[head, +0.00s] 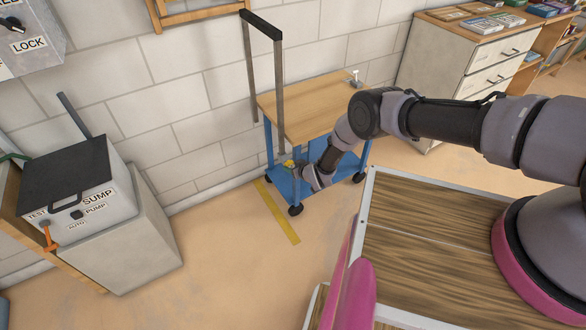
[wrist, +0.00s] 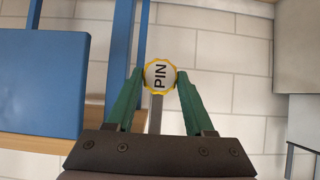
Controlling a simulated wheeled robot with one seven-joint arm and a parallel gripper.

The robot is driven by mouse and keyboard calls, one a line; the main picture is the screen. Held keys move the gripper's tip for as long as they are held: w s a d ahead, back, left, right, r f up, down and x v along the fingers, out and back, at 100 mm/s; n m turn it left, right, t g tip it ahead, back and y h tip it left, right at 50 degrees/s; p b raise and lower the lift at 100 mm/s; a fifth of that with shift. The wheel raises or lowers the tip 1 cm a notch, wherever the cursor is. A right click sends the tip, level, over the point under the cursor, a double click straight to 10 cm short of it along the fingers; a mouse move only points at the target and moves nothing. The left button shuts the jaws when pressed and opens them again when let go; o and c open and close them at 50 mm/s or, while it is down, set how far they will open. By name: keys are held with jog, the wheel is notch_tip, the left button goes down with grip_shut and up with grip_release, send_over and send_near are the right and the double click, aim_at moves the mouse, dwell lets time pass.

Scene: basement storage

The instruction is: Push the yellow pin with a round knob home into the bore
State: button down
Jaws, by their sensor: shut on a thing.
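The yellow pin's round knob (wrist: 159,76) has a scalloped yellow edge and a white face marked PIN. It sits between the two green fingertips of my gripper (wrist: 160,80), which touch it on both sides. In the head view the yellow knob (head: 288,163) is a small spot at the end of my arm, by the foot of a grey upright on the cart's left side. The pin's shaft and the bore are hidden behind the knob, so I cannot tell how deep the pin sits.
A blue cart (head: 278,185) with a wooden top (head: 310,100) and a tall handle frame (head: 262,25) stands against the block wall. A SUMP PUMP box (head: 82,195) is at the left, drawers (head: 480,60) at the back right. The floor left of the cart is clear, with a yellow stripe (head: 276,212).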

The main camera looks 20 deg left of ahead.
jog(key=shift+c, duration=1)
grip_release()
jog(key=shift+w+a, duration=0.1)
jog(key=v, duration=1.1)
jog(key=shift+a, duration=0.1)
